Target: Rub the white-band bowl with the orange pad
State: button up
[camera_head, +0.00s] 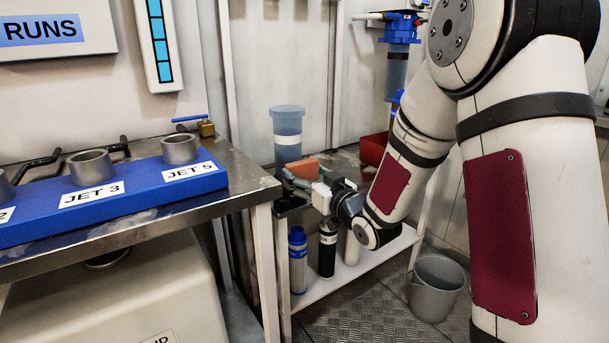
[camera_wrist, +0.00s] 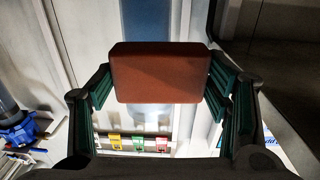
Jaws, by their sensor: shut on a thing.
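The orange pad (camera_head: 303,168) is held between the fingers of my gripper (camera_head: 298,180), which is shut on it. In the wrist view the pad (camera_wrist: 158,74) sits level between the green-lined fingers. The white-band bowl (camera_head: 287,124) is a blue translucent cylinder with a white band around its middle, standing upright on the back bench. In the head view the pad is in front of its lower part. In the wrist view the bowl (camera_wrist: 147,22) is behind the pad, which hides much of it. I cannot tell whether pad and bowl touch.
A steel bench with a blue jet block (camera_head: 120,192) stands at the left. A red bin (camera_head: 374,149) is right of the bowl, below a hanging blue filter housing (camera_head: 397,75). Bottles (camera_head: 298,260) stand on the lower shelf. A grey bucket (camera_head: 436,288) is on the floor.

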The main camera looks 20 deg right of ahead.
jog(key=shift+v, duration=1.5)
